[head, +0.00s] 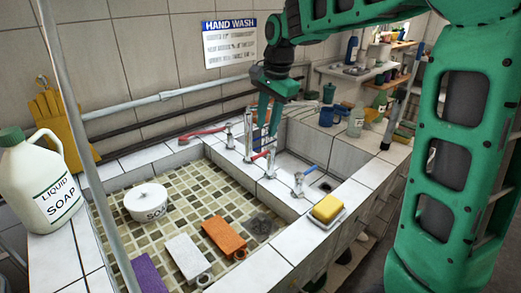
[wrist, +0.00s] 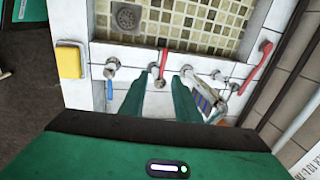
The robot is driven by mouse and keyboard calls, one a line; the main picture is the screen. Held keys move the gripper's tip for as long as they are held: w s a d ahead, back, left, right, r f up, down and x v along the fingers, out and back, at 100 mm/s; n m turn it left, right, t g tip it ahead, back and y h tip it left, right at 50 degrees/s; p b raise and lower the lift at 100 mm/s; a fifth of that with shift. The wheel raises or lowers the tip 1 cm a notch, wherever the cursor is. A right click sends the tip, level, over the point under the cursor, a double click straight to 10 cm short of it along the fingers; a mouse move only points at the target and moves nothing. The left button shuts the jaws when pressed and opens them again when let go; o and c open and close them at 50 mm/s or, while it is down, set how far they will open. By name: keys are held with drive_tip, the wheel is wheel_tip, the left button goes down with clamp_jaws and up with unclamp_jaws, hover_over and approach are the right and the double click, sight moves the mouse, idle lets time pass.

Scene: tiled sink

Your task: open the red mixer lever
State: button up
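The red mixer lever (head: 261,155) sits on a chrome tap on the ledge between the tiled basin and the small sink. In the wrist view the red lever (wrist: 163,60) shows just beyond the gap between my fingertips. My gripper (head: 268,134) hangs over this ledge, pointing down. In the wrist view my gripper (wrist: 163,78) has its two green fingers apart, with nothing held between them. Whether a finger touches the lever or tap cannot be told.
A blue lever (head: 309,170) is on a neighbouring tap, near a yellow sponge (head: 327,208). A longer red handle (head: 203,132) lies by the back wall. A soap jug (head: 42,180) stands left. The basin holds a white soap pot (head: 147,203) and an orange brush (head: 224,236).

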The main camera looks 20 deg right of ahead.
sight(259, 155)
drive_tip(key=w+f, duration=0.1)
drive_tip(key=f, duration=0.2)
drive_tip(key=w+a+f, duration=0.1)
drive_tip(key=f, duration=0.6)
drive_tip(key=shift+w+a+f, duration=0.25)
drive_tip(key=shift+w+a, duration=0.05)
drive_tip(key=shift+w, duration=0.1)
